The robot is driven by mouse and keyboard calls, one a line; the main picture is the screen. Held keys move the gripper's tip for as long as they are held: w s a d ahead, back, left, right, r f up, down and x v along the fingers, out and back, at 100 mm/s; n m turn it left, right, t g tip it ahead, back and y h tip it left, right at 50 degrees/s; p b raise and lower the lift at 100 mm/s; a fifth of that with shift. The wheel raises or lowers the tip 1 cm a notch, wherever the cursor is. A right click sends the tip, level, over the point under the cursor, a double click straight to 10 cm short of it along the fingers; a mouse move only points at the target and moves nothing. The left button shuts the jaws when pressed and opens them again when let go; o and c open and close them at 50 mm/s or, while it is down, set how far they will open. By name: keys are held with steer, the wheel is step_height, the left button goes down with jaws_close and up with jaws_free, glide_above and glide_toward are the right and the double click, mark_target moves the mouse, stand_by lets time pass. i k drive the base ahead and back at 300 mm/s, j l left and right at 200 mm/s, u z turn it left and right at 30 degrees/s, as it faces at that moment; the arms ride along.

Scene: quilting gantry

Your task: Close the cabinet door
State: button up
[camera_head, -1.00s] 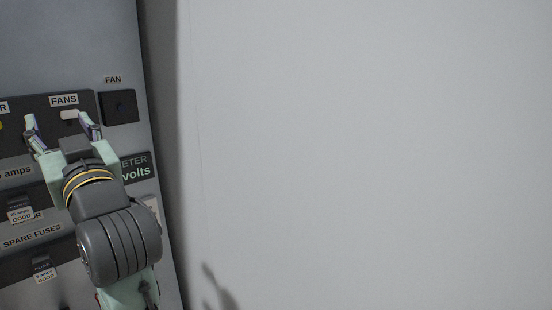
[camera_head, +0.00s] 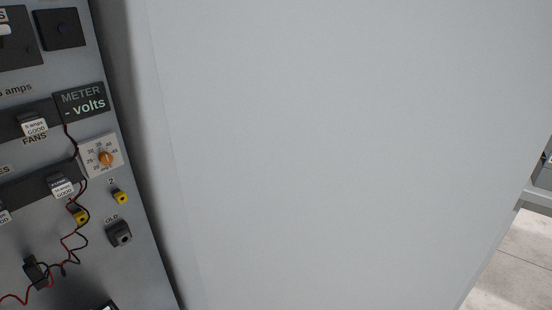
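The large plain light-grey panel (camera_head: 330,150) fills the middle and right of the view and looks like the cabinet door, standing open. Its left side meets the cabinet's grey control panel (camera_head: 140,250) along a shadowed vertical seam. Its right edge shows at the lower right, with floor beyond. No handle is visible on the part in view. My gripper is not in the current view.
The control panel carries a black meter label (camera_head: 82,101), an orange dial (camera_head: 105,158), fuse holders and loose red and black wires (camera_head: 70,240). Concrete floor (camera_head: 515,265) and a grey metal ledge (camera_head: 537,198) show at the right.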

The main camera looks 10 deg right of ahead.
mark_target(329, 154)
steer(key=l+u, duration=0.15)
steer(key=u, duration=0.25)
steer(key=l+u, duration=0.2)
steer(key=u, duration=0.2)
steer(key=l+u, duration=0.2)
steer(key=u, duration=0.2)
steer(key=k+l+u, duration=0.2)
steer(key=l, duration=0.15)
steer(key=l+u, duration=0.2)
steer(key=l, duration=0.15)
steer(key=k+l+u, duration=0.25)
steer(key=k+l, duration=0.25)
steer(key=l, duration=0.25)
steer(key=k+l+u, duration=0.1)
steer(key=k+l, duration=0.15)
steer(key=l, duration=0.2)
steer(key=k+l, duration=0.25)
steer(key=l, duration=0.2)
steer(key=k+l+u, duration=0.1)
steer(key=k+l, duration=0.15)
steer(key=l, duration=0.25)
steer(key=k+l+z, duration=0.15)
steer(key=k+z, duration=0.3)
